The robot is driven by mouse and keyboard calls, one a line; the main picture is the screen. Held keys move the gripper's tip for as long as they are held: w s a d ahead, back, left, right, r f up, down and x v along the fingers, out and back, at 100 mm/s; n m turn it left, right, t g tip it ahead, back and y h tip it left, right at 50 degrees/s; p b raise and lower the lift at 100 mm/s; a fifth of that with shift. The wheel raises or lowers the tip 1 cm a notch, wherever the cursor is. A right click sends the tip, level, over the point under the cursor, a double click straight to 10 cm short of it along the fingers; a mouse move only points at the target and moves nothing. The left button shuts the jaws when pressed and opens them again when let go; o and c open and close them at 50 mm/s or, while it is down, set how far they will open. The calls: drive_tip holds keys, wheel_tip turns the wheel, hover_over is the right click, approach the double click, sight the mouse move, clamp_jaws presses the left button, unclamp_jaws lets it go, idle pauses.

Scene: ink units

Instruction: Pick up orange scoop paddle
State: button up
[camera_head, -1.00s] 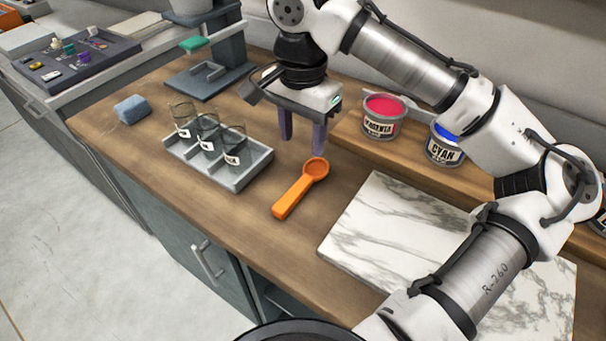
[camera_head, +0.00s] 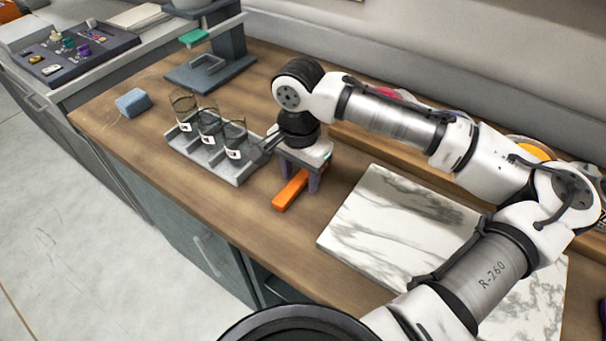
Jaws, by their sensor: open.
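The orange scoop paddle (camera_head: 287,193) lies on the wooden counter between the glass tray and the marble slab. Its handle end points toward the counter's front edge. Its round scoop end is hidden behind my gripper. My gripper (camera_head: 299,187) points down, low over the scoop, with its two fingers apart on either side of the handle. The fingertips are close to the counter. I cannot tell whether they touch the scoop.
A grey tray (camera_head: 228,172) with three labelled glasses stands just left of my gripper. A marble slab (camera_head: 400,235) lies to the right. A blue sponge (camera_head: 133,102) and a dark stand (camera_head: 212,73) are farther left. Ink tins behind are mostly hidden by my arm.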

sight(300, 178)
clamp_jaws()
drive_tip(key=shift+r, duration=0.1)
idle(0.3)
wheel_tip(300, 178, up, 20)
drive_tip(key=b, duration=0.1)
idle(0.3)
drive_tip(key=c, duration=0.8)
unclamp_jaws()
clamp_jaws()
